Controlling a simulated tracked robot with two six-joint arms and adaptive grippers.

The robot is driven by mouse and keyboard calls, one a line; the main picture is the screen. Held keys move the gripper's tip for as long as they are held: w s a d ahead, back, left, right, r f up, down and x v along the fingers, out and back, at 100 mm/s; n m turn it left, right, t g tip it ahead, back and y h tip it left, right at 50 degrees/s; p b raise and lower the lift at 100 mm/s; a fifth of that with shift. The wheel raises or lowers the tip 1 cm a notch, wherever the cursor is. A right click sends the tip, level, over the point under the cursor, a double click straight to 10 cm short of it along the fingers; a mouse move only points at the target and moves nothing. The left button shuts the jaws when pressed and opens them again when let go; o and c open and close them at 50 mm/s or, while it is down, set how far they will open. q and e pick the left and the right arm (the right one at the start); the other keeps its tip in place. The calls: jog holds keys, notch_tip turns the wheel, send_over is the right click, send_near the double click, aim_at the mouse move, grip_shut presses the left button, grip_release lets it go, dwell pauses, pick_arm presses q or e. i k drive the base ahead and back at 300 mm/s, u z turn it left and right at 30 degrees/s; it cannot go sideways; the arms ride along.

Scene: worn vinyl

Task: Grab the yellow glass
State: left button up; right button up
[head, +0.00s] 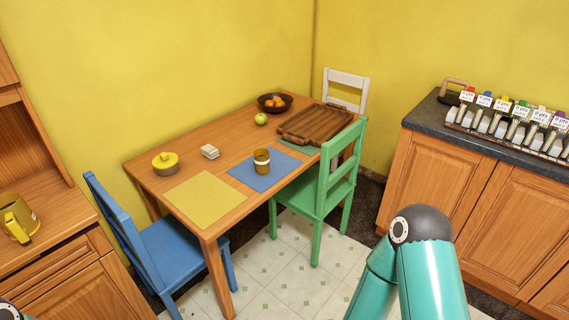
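An amber-brown glass (262,161) with a pale band stands upright on the blue placemat (262,173) on the wooden table. It is the only glass-like thing I see on the table, and its colour is more brown than clear yellow. Neither gripper is in view. My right arm shows as a teal bent link with a dark cap at the bottom right, well away from the table. Only a small piece of my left arm shows in the bottom left corner.
A green chair (327,184) and a blue chair (172,258) stand at the table (228,212). A lidded yellow pot (165,164), green apple (261,119), fruit bowl (274,103) and wooden tray (318,124) are on it. A yellow mug-like thing (17,219) stands on the left cabinet.

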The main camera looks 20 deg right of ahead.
aim_at(261, 155)
jog(key=z, duration=0.05)
jog(key=i, duration=1.25)
jog(key=u, duration=0.65)
